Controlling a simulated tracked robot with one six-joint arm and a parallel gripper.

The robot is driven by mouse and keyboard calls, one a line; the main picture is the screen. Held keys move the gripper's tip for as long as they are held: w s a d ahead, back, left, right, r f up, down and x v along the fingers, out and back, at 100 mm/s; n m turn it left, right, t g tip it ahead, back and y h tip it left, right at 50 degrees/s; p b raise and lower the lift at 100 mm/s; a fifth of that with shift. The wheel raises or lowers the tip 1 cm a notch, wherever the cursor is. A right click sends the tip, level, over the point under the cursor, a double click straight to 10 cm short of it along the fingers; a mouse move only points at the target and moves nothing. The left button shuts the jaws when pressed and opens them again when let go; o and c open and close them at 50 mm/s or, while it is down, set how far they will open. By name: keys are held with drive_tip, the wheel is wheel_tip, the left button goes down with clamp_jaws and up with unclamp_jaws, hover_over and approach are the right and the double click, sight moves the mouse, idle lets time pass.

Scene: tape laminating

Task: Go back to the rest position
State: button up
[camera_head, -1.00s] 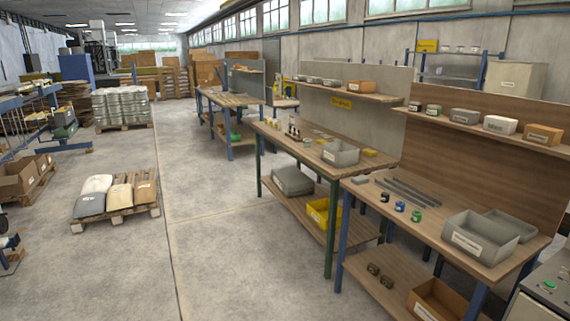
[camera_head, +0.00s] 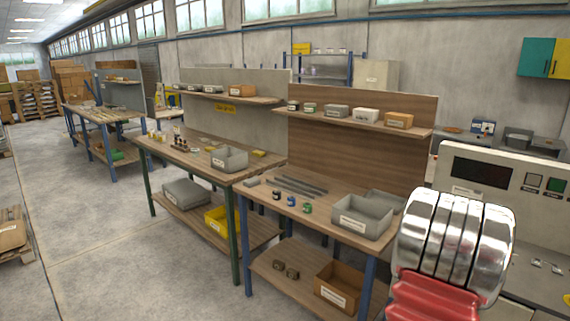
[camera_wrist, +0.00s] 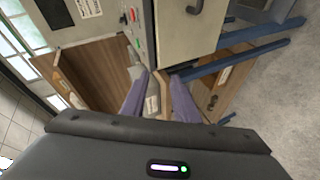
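My gripper (camera_wrist: 158,92) shows in the wrist view as two purple-grey fingers beyond its dark body. The fingers stand apart, and nothing is held between them. Behind the gap I see part of a bench area with a labelled container, tilted in this view. The head view does not show the gripper. A shiny silver ribbed part above red folds, which looks like part of my arm, rises at the lower right there.
The near wooden bench (camera_head: 290,222) carries a grey bin (camera_head: 362,218), small jars and grey strips. Another bench (camera_head: 170,152) stands to its left. A control console (camera_head: 500,168) is at the right. The concrete floor (camera_head: 110,255) at left is open.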

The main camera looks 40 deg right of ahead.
drive_tip(key=w+a+r+y, duration=0.1)
drive_tip(key=w+a+r, duration=0.2)
drive_tip(key=w+a, duration=0.35)
drive_tip(key=w+a+r+t+y, duration=0.1)
drive_tip(key=w+a+r+y, duration=0.15)
drive_tip(key=w+a, duration=0.4)
drive_tip(key=w+a+r, duration=0.4)
drive_tip(key=w+a, duration=0.1)
drive_tip(key=a, duration=0.2)
drive_tip(key=w+a+r+m+y, duration=0.1)
drive_tip(key=w+a+r+y, duration=0.1)
drive_tip(key=a, duration=0.7)
drive_tip(key=w+a+r+y, duration=0.1)
drive_tip(key=a+r+y, duration=0.1)
drive_tip(key=a, duration=0.8)
drive_tip(key=s+a+y, duration=0.1)
drive_tip(key=s+a, duration=0.2)
drive_tip(key=a, duration=0.5)
drive_tip(key=s+a+g+y, duration=0.1)
drive_tip(key=s+a, duration=0.3)
drive_tip(key=a, duration=0.4)
drive_tip(key=s+a+r+y, duration=0.1)
drive_tip(key=s+a, duration=0.3)
drive_tip(key=a, duration=0.4)
drive_tip(key=shift+s+y, duration=0.2)
drive_tip(key=shift+y, duration=0.65)
drive_tip(key=shift+a, duration=0.1)
